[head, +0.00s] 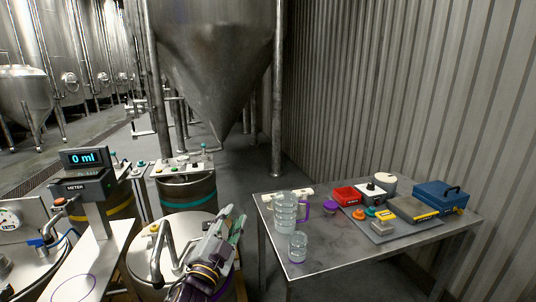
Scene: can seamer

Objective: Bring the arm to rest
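My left gripper (233,220) shows at the lower middle, above the round metal lid of a vessel (188,228), with its fingers pointing up and away from me. It is left of the steel table and apart from the things on it. I see no object held in it, but the angle and small size hide whether the fingers are apart. My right gripper is not in view.
A steel table (330,252) at right bears a clear jug with a purple handle (285,212), a glass (298,247), a red bin (346,195) and a blue toolbox (440,196). A meter reading 0 ml (84,158) stands at left. A curved metal pipe (156,255) rises beside my gripper.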

